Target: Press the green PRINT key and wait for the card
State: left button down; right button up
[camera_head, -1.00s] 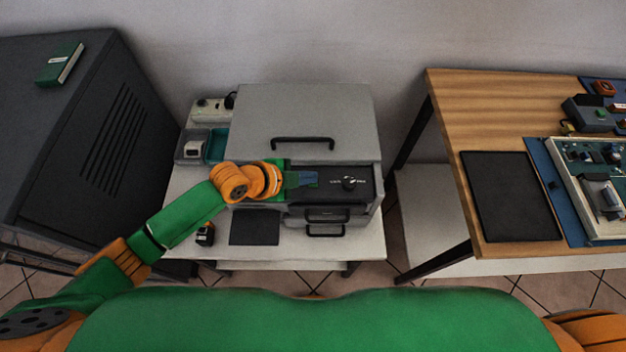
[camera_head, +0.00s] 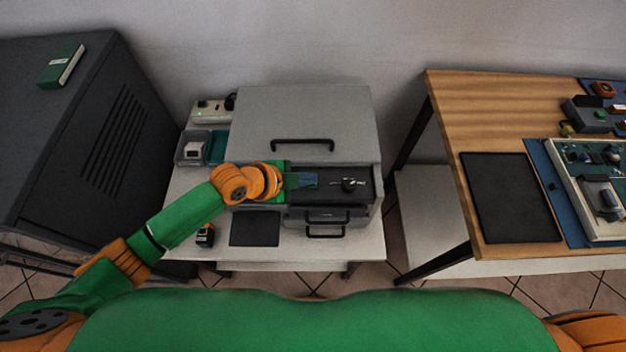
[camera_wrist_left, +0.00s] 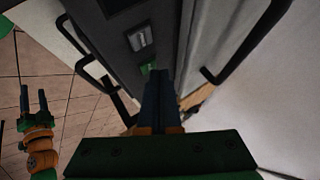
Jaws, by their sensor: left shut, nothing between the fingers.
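The grey printer (camera_head: 300,122) stands on a white table with a dark front panel (camera_head: 335,190). The green PRINT key (camera_wrist_left: 149,68) shows in the left wrist view just beyond my left fingertips, partly covered by them. I cannot tell if they touch it. A small display (camera_wrist_left: 140,38) with pale marks sits beside the key. My left gripper (camera_head: 315,180) is shut and empty in front of the panel; its fingers also show in the left wrist view (camera_wrist_left: 160,75). My right gripper (camera_wrist_left: 34,98) is open and empty, away from the printer. No card is visible.
Handles stick out from the lid (camera_head: 302,142) and the lower drawers (camera_head: 325,232). A black mat (camera_head: 255,229) and a small dark-and-orange object (camera_head: 205,235) lie on the white table (camera_head: 290,252). A wooden workbench (camera_head: 470,100) stands at right, a dark cabinet (camera_head: 60,130) at left.

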pick_arm(q)
jog(key=shift+r, duration=0.45)
notch_tip(320, 180, up, 5)
jog(key=p, duration=0.5)
jog(key=shift+r+p, duration=0.15)
jog(key=shift+p, duration=0.15)
